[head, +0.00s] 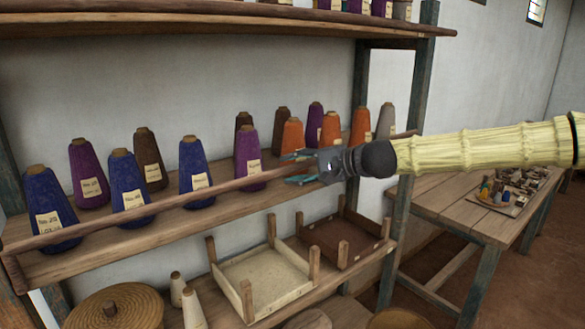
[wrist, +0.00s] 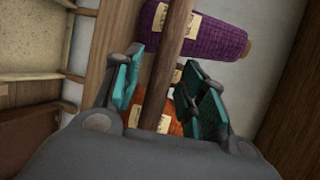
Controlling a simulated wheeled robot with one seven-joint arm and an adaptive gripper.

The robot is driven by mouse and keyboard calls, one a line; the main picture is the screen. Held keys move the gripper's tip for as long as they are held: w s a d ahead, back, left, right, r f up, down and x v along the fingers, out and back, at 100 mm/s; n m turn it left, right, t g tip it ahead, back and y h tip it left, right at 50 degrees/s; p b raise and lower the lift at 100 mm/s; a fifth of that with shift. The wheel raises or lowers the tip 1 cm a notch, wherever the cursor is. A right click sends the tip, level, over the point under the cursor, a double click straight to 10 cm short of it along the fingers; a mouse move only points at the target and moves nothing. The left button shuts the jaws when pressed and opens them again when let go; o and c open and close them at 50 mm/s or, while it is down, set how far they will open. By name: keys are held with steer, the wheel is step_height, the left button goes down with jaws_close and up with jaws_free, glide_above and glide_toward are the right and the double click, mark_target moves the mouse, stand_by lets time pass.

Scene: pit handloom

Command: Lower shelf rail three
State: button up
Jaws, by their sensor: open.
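A long thin wooden rail (head: 190,197) runs along the front of the middle shelf, across the lower parts of the yarn cones. Which number it bears cannot be seen. My gripper (head: 296,168) is at the rail's right half, with its teal fingers spread. In the wrist view the rail (wrist: 173,45) passes between the two open fingers of my gripper (wrist: 158,78), one on each side. The fingers do not appear closed on it; whether either touches it cannot be told.
Blue, purple, brown, orange and grey cones, such as a blue one (head: 193,172), stand close behind the rail. An upper shelf board (head: 200,22) is above. Trays (head: 262,283) sit on the lower shelf. A wooden table (head: 455,208) stands right.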

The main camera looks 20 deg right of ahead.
steer(key=shift+w+a+f, duration=0.15)
steer(key=shift+w+a, duration=0.15)
steer(key=shift+a, duration=0.05)
jaws_close()
